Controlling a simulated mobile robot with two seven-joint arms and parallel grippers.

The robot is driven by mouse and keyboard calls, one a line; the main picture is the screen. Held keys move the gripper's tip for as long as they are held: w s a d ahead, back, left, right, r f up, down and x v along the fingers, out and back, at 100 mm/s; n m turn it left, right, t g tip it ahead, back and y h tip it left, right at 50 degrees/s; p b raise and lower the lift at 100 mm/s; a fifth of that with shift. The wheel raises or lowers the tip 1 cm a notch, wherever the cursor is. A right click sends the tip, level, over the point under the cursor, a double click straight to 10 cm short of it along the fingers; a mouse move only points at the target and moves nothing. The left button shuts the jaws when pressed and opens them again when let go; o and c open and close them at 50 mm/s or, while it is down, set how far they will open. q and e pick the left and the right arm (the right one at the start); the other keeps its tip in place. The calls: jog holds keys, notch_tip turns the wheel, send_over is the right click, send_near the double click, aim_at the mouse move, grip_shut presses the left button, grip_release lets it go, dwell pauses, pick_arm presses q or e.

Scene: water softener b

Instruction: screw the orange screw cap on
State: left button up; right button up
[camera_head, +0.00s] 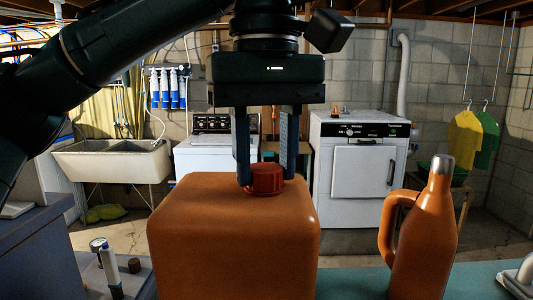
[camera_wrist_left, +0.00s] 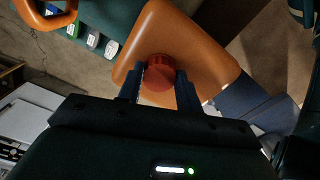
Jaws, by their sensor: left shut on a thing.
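The orange-red screw cap (camera_head: 264,179) sits at the top of a large orange container (camera_head: 235,235) in the head view. My left gripper (camera_head: 266,180) points straight down over the container, with a finger on each side of the cap, and is shut on it. The left wrist view also shows the cap (camera_wrist_left: 159,74) between the two fingers (camera_wrist_left: 160,88), against the orange container (camera_wrist_left: 205,40). The neck or thread under the cap is hidden, so I cannot tell how far it is seated. My right gripper is not in view.
An orange bottle with a handle and grey top (camera_head: 427,235) stands right of the container on the teal surface (camera_head: 350,284). Small bottles (camera_head: 110,268) stand at the left. A sink (camera_head: 112,162) and white machines (camera_head: 358,168) are in the background.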

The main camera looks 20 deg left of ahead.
pick_arm(q)
jog(key=m, duration=0.5)
jog(key=shift+a, duration=0.1)
jog(key=m, duration=0.8)
jog(key=shift+a, duration=0.1)
jog(key=o, duration=1.3)
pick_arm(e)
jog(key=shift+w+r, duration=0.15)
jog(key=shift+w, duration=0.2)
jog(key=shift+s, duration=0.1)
